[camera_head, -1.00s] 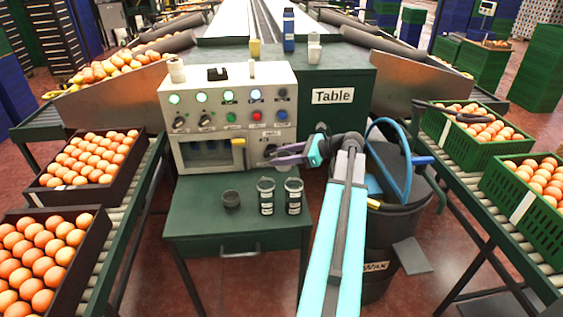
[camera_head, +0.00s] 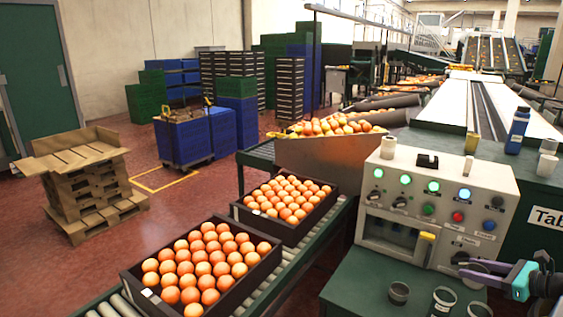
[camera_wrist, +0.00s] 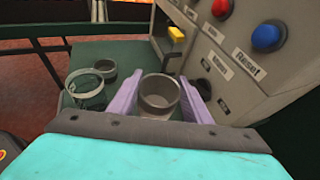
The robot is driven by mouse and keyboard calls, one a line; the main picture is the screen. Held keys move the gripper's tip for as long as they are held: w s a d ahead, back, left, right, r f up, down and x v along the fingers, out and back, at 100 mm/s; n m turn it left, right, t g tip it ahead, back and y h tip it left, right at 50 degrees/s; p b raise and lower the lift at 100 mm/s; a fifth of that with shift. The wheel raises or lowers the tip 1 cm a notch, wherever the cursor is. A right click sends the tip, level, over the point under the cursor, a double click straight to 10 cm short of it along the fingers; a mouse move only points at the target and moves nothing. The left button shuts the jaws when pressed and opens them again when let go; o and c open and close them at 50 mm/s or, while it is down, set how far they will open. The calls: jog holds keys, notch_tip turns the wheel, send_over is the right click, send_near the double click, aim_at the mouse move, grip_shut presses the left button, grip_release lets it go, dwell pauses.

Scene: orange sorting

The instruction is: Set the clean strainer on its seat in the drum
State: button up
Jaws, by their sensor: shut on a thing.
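My gripper (camera_wrist: 161,84) has its purple fingers closed on a small grey cup-shaped thing (camera_wrist: 159,104), which looks like the strainer. Its round open top faces the wrist camera and it seems upright. In the head view my gripper (camera_head: 478,272) is at the lower right, in front of the control panel and above the green side table. The held strainer shows there only in part. The drum is not in view now, so its seat is hidden.
A dark cup (camera_head: 398,293) and a clear jar (camera_head: 443,300) stand on the green side table (camera_head: 365,275); another jar (camera_head: 479,310) is cut off by the lower edge. The control panel (camera_head: 440,210) rises close behind. Orange crates (camera_head: 262,252) line a conveyor at left.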

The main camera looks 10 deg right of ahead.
notch_tip(320, 180, up, 7)
jog(key=p, duration=0.4)
jog(key=w+a+n+g+y+p, duration=0.25)
jog(key=w+a, duration=0.65)
jog(key=a, duration=0.5)
jog(key=w+a+n+g+y+p, duration=0.1)
jog(key=w+a, duration=0.1)
jog(key=a, duration=1.4)
jog(key=w+a+f+n+g+y+p, duration=0.1)
jog(key=a+n, duration=0.1)
jog(key=a, duration=1.4)
jog(key=shift+w+a+f+p, duration=0.15)
jog(key=shift+w+p, duration=0.2)
